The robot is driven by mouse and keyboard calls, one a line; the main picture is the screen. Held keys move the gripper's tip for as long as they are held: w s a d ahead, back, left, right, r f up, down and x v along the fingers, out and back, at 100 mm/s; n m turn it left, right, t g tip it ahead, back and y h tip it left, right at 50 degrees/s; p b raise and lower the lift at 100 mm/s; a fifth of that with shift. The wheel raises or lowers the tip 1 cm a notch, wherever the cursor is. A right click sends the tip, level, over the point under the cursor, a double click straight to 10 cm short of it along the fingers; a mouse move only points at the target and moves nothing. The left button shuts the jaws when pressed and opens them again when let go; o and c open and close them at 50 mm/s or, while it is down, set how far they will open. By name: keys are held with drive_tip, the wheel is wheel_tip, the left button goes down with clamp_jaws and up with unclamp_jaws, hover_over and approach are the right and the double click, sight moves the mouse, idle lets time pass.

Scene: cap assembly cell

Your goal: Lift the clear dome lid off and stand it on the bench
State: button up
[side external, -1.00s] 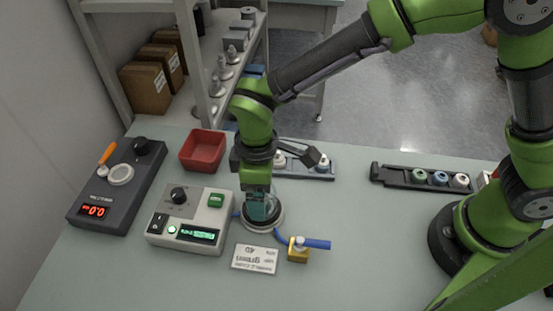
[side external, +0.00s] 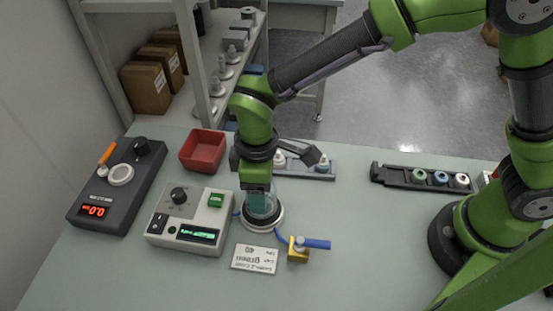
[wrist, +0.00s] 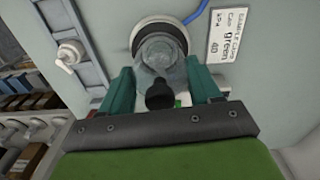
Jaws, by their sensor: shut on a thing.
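The clear dome lid (wrist: 166,72) has a black knob (wrist: 160,96) and sits between my gripper's two teal fingers in the wrist view. My gripper (side external: 258,206) is shut on the dome lid. In the side view, the lid (side external: 268,204) is hard to make out; it is just above the round pale-rimmed base (side external: 263,222). The base ring also shows in the wrist view (wrist: 138,38), beyond the lid. I cannot tell the exact gap between lid and base.
A control box (side external: 190,219) with a green display stands left of the base. A printed card (side external: 254,258) and a yellow valve block with blue lever (side external: 299,250) are in front. Behind are a red bin (side external: 203,150) and a part rack (side external: 320,174). Bench on the right front is clear.

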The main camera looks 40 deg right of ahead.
drive_tip(key=r, duration=0.9)
drive_tip(key=shift+w+d+r, duration=0.15)
drive_tip(key=shift+d, duration=0.25)
drive_tip(key=s+d+f, duration=0.5)
drive_tip(key=d+f, duration=0.1)
drive_tip(key=d, duration=0.2)
drive_tip(key=shift+d+f, duration=0.15)
drive_tip(key=shift+f, duration=0.2)
drive_tip(key=shift+f, duration=0.1)
drive_tip(key=shift+f, duration=0.75)
drive_tip(key=shift+f, duration=0.5)
drive_tip(key=shift+f, duration=0.1)
